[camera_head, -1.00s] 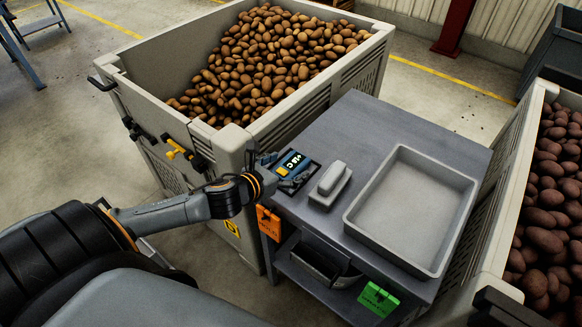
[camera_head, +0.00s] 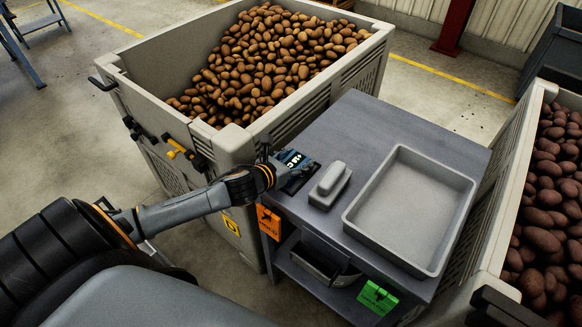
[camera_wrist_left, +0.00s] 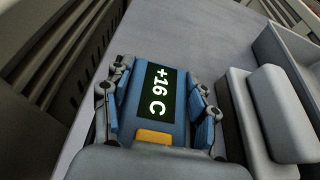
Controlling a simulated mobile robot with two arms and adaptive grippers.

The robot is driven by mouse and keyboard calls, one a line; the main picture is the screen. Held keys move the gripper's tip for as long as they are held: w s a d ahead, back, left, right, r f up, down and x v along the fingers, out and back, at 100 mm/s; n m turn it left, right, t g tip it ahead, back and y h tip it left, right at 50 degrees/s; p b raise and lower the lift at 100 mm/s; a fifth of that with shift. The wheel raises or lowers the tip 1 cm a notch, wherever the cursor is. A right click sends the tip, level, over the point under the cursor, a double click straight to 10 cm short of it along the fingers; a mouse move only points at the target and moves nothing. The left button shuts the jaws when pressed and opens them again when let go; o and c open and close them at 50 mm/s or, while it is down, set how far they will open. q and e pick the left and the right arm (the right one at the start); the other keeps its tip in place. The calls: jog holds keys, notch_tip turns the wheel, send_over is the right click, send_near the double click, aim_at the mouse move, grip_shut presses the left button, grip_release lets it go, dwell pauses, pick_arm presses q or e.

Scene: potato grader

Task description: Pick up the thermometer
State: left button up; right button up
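The thermometer (camera_head: 293,158) lies on the left end of the grey table, near the big potato crate's corner. It is blue with a dark display reading "+16 C" and a yellow button, clear in the left wrist view (camera_wrist_left: 158,95). My left gripper (camera_head: 287,172) is low over it and hides part of it in the head view. In the left wrist view, my left gripper's (camera_wrist_left: 160,80) fingers stand open on both sides of the thermometer, very close to its edges. A firm grip does not show. My right gripper does not show clearly.
A grey lidded block (camera_head: 330,183) stands close to the right of the thermometer. A shallow grey tray (camera_head: 348,217) fills the right of the table (camera_head: 376,120). Potato crates flank it, left (camera_head: 232,146) and right (camera_head: 502,225).

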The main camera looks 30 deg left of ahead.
pick_arm(q)
jog(key=shift+c, duration=0.7)
jog(key=shift+r, duration=0.1)
